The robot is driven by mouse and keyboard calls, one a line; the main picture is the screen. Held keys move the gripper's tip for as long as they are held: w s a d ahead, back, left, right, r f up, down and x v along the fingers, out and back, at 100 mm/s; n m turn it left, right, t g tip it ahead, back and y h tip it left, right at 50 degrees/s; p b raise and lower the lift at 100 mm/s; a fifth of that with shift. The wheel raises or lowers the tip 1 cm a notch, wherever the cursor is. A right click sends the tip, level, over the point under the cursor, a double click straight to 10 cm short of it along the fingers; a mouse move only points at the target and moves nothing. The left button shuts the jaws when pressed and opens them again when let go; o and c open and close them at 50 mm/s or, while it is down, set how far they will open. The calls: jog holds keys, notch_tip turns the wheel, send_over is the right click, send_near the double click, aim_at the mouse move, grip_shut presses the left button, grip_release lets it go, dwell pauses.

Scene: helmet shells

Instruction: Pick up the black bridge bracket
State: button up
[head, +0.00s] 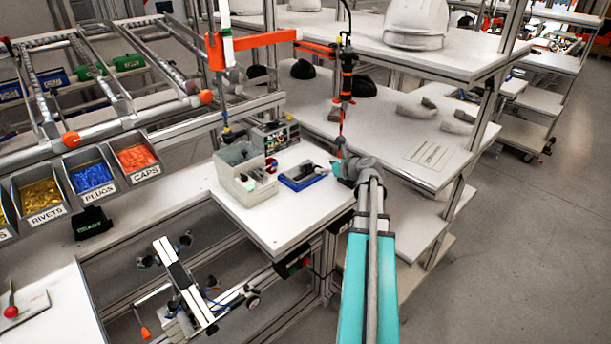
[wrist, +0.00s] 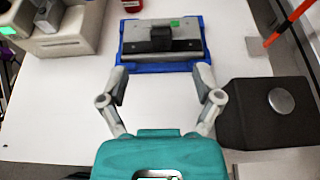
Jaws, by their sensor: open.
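The black bridge bracket (wrist: 161,38) sits across the middle of a grey block in a blue tray (wrist: 206,63), at the top of the wrist view. In the head view the blue tray (head: 290,184) lies on the white bench, with a dark part on it too small to make out. My gripper (wrist: 161,84) is open and empty, its two fingers pointing toward the tray with white bench top between them. The bracket lies beyond the fingertips, roughly centred between them. In the head view my gripper (head: 340,169) is just right of the tray.
A pale bin (head: 239,172) with small parts stands left of the tray. A dark block with a silver disc (wrist: 281,101) is close to my right finger. A red-and-black hanging tool (head: 346,85) is above the bench. Bench space in front of the tray is clear.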

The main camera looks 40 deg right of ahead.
aim_at(307, 164)
jog(key=shift+b+x, duration=0.6)
jog(key=shift+x, duration=1.6)
jog(key=shift+b+x, duration=1.05)
jog(key=shift+x, duration=1.55)
grip_shut()
jog(key=shift+r, duration=0.15)
